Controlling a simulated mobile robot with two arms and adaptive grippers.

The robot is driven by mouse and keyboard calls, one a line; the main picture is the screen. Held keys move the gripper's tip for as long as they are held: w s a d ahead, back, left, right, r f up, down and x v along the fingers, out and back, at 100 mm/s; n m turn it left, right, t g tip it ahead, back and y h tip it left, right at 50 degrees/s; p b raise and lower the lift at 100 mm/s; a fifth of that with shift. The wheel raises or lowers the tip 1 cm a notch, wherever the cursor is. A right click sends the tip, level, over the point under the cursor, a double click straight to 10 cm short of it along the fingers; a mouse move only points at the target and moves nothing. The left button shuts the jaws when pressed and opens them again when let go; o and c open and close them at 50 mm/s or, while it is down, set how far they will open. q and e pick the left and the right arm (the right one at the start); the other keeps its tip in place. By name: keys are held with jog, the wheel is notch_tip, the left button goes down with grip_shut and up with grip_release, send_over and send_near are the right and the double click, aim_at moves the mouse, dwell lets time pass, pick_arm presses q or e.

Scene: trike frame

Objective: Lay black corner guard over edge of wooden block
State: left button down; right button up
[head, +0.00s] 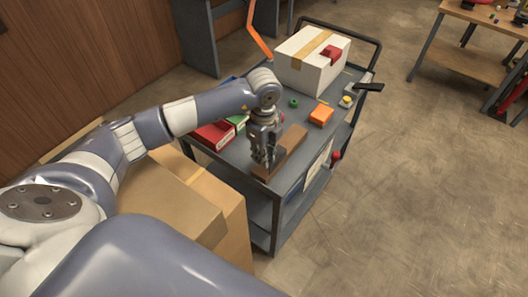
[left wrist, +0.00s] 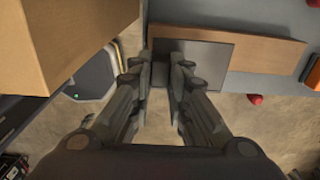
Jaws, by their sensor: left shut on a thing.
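The wooden block (head: 294,144) lies along the near right edge of the grey cart top; it also shows as a long brown bar in the left wrist view (left wrist: 268,49). The black corner guard (left wrist: 212,66) shows as a dark, flat plate against the block's edge in the left wrist view, covering part of its side. My left gripper (head: 265,162) points down at the near end of the block. Its fingers (left wrist: 161,80) are shut on the guard, with a narrow gap between them. In the head view the gripper mostly hides the guard. My right gripper is not in view.
A white taped box (head: 310,62) stands at the cart's far end. A cardboard box (head: 185,205) stands close beside the cart's left.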

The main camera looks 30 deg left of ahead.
pick_arm(q)
jog(key=shift+f+b, duration=0.45)
jog(key=shift+f, duration=0.75)
jog(key=shift+f+b, duration=0.65)
jog(key=shift+b, duration=0.05)
jog(key=shift+f, duration=0.35)
jog(key=shift+f+b, duration=0.4)
jog(key=shift+b, duration=0.15)
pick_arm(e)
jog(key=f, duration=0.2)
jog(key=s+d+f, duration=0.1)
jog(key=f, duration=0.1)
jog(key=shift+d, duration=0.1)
pick_arm(q)
jog(key=c, duration=1.4)
grip_release()
jog(key=shift+c, duration=0.2)
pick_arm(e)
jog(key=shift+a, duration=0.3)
